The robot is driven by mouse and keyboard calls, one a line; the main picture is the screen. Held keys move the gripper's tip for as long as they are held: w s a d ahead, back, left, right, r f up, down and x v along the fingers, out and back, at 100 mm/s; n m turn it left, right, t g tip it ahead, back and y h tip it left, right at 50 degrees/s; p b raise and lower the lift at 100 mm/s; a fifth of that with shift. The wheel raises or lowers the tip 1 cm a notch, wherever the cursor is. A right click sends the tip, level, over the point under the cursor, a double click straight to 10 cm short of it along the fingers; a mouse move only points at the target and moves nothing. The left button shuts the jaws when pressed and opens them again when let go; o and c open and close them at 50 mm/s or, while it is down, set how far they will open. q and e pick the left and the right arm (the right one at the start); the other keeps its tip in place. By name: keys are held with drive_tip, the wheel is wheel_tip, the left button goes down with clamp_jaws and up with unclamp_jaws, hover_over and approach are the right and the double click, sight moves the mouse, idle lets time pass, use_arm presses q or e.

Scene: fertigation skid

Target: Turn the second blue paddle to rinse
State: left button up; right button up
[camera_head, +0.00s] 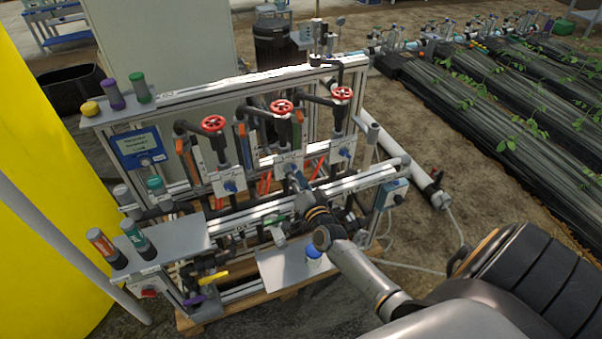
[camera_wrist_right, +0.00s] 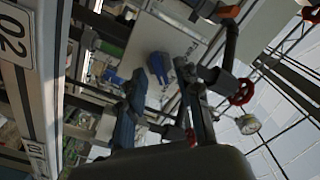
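Three blue paddles sit on white plates across the skid: a left one (camera_head: 229,186), the second one on the middle plate (camera_head: 287,161), and a right one (camera_head: 345,153). My right gripper (camera_head: 297,180) is in front of the middle plate and partly covers its paddle in the head view. In the right wrist view a blue paddle (camera_wrist_right: 158,65) stands on its pale plate (camera_wrist_right: 142,42), with printed marks beside it. My right gripper's fingers (camera_wrist_right: 160,90) are spread, with the paddle seen beyond the gap and no contact visible. My left gripper is out of view.
Red handwheels (camera_head: 282,106) stand above the plates; one (camera_wrist_right: 242,92) and a gauge (camera_wrist_right: 248,124) show at the right in the wrist view. Pipes and the white frame rail (camera_head: 352,181) surround my right arm. Bottles stand on a shelf (camera_head: 165,240) at left.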

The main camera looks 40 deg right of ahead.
drive_tip(key=v, duration=1.1)
drive_tip(key=shift+s+a, duration=0.2)
drive_tip(key=shift+s, duration=0.15)
drive_tip(key=shift+f, duration=0.15)
drive_tip(key=s+a+f+n+g+y+p, duration=0.1)
drive_tip(key=s+a+f+n+g, duration=0.2)
drive_tip(key=f, duration=0.5)
drive_tip(key=s+a+f+n+g+y, duration=0.2)
drive_tip(key=s+a+f, duration=0.15)
drive_tip(key=f, duration=0.55)
drive_tip(key=s+a+f+n+g+y+p, duration=0.1)
drive_tip(key=s+a+f+n+g, duration=0.1)
drive_tip(key=s+f, duration=0.45)
drive_tip(key=s+a+f+n+g, duration=0.1)
drive_tip(key=s+f+n+g, duration=0.2)
drive_tip(key=s+f, duration=0.5)
drive_tip(key=s+a+f+n+g+p, duration=0.1)
drive_tip(key=s+f+n+g, duration=0.3)
drive_tip(key=s, duration=1.4)
wheel_tip(320, 180, down, 4)
drive_tip(key=g, duration=0.2)
drive_tip(key=shift+a+g, duration=0.3)
drive_tip(key=shift+a, duration=0.1)
drive_tip(key=shift+o, duration=0.5)
drive_tip(key=shift+f, duration=0.1)
